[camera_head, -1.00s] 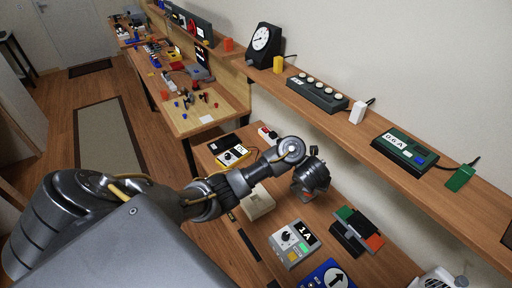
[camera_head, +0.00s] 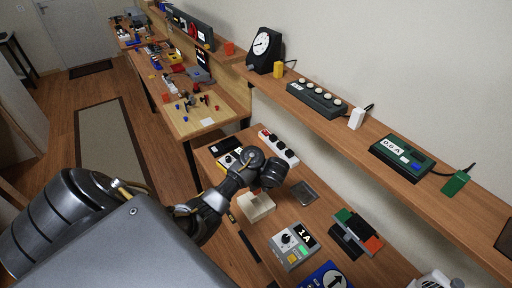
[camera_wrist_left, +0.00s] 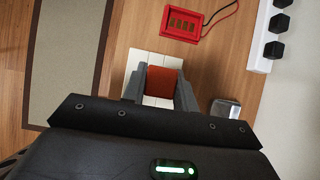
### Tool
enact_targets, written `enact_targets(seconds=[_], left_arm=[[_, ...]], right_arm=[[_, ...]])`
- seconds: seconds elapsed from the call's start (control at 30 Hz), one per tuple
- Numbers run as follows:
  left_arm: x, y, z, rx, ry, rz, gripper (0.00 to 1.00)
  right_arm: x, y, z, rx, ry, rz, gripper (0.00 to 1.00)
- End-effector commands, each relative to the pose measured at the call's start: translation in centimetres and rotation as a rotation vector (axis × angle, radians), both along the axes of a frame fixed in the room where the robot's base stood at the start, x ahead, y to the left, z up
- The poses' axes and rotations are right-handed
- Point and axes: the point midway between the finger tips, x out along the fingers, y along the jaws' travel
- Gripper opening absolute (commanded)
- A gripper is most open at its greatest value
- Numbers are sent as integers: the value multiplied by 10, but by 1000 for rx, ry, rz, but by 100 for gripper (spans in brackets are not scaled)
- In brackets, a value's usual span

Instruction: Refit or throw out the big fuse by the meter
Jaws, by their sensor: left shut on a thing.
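My left gripper (camera_head: 271,174) is over the near bench, its fingers mostly hidden by its own body in the head view. In the left wrist view my gripper (camera_wrist_left: 163,84) is shut on a red-brown block (camera_wrist_left: 161,83), likely the big fuse. The block is above a pale ribbed box (camera_wrist_left: 150,60), which also shows in the head view (camera_head: 258,207). I cannot tell whether block and box touch. A round dial meter (camera_head: 264,46) stands on the shelf. My right gripper is not in view.
A grey square tray (camera_head: 303,193) lies right of my gripper. A green-and-red stand (camera_head: 356,232) is nearer the front.

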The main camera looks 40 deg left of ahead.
Motion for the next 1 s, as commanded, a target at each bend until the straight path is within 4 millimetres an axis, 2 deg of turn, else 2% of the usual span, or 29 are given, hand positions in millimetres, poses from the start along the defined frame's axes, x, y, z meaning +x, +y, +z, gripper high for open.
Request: enact_targets(seconds=[0.6, 1.0], left_arm=[[0, -1, -51, 4, -1, -1, 3], [0, -1, -58, 3, 0, -1, 3]], right_arm=[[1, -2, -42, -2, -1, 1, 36], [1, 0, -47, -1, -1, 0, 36]])
